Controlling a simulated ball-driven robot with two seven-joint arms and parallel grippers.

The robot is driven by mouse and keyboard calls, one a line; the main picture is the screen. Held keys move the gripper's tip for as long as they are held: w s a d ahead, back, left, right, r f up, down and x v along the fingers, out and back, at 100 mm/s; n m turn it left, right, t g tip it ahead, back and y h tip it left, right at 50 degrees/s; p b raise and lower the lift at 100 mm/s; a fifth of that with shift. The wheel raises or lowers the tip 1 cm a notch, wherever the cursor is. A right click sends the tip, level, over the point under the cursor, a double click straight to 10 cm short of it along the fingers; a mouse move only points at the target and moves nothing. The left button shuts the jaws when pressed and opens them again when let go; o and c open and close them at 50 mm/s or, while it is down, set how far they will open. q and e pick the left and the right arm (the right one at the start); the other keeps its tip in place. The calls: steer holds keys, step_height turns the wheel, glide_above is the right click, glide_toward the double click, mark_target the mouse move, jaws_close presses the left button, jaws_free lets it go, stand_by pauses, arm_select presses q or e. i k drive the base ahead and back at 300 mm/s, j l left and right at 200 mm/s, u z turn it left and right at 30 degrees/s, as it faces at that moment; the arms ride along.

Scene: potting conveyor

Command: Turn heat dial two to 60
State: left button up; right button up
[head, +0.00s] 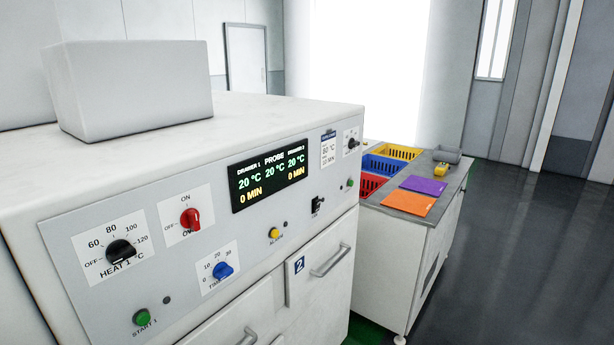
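The white oven-like machine (330,113) fills the left and middle of the head view, with its front panel angled away to the right. A small black dial (352,143) on a white scale plate sits at the panel's far right end. It is likely heat dial two, but its markings and pointer are too small to read. A nearer black dial (121,251) is marked HEAT 1, with OFF, 60, 80, 100 and 120 around it. The display (268,174) reads 20 °C for drawer 1, probe and the other drawer. Neither gripper is in view.
The panel also carries a red switch (190,219), a blue timer dial (222,271) and a green START 1 button (141,317). Drawer 2 (320,266) is shut. Right of the machine, a side table (398,213) holds coloured baskets and mats. Open floor lies farther right.

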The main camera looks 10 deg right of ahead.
mark_target(352, 144)
steer(key=i+l, duration=0.25)
steer(key=l, duration=0.15)
steer(key=i+l, duration=0.2)
steer(key=l, duration=0.25)
steer(key=i+l, duration=0.25)
steer(key=l, duration=0.15)
steer(key=i+l+z, duration=0.1)
steer(key=i+l, duration=0.15)
steer(key=l, duration=0.2)
